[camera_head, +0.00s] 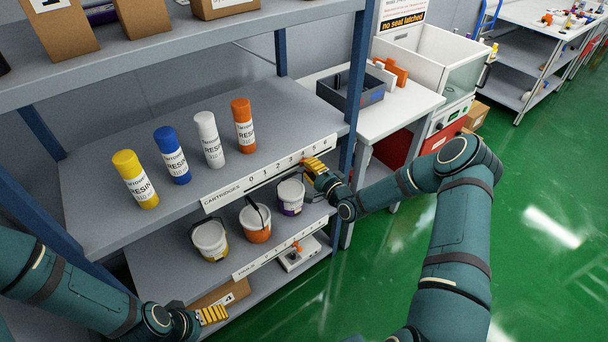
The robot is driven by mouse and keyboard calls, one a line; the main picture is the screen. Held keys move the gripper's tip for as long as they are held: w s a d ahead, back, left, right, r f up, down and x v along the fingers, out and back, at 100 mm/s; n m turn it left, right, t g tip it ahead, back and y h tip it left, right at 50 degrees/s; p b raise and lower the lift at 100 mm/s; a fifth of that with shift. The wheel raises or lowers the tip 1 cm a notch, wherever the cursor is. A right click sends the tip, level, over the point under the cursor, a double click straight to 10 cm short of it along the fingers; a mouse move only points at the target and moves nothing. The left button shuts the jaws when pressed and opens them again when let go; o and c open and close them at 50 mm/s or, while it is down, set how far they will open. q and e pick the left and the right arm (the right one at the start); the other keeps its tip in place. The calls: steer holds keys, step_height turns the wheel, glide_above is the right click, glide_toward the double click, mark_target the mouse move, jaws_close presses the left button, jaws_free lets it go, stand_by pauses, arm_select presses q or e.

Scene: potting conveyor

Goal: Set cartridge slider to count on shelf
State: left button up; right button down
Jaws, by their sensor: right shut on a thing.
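Several resin cartridges stand upright on the middle shelf: yellow (135,180), blue (172,156), white (207,139) and orange (242,126). The white cartridge scale (228,191) runs along this shelf's front edge, with numerals rising from 0 to the right. My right gripper (311,166) is at the scale's right part, just below the highest numerals. It is shut on what seems to be the cartridge slider, which its yellow fingers mostly hide. My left gripper (214,314) is low at the shelf's left front, far from the scale; its finger opening is unclear.
A blue post (357,85) rises near my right arm. A white table (405,101) stands behind; green floor is free at right.

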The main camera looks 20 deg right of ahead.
steer(key=c, duration=0.7)
jaws_free()
steer(key=shift+c, duration=0.2)
steer(key=v, duration=1.2)
steer(key=shift+a, duration=0.1)
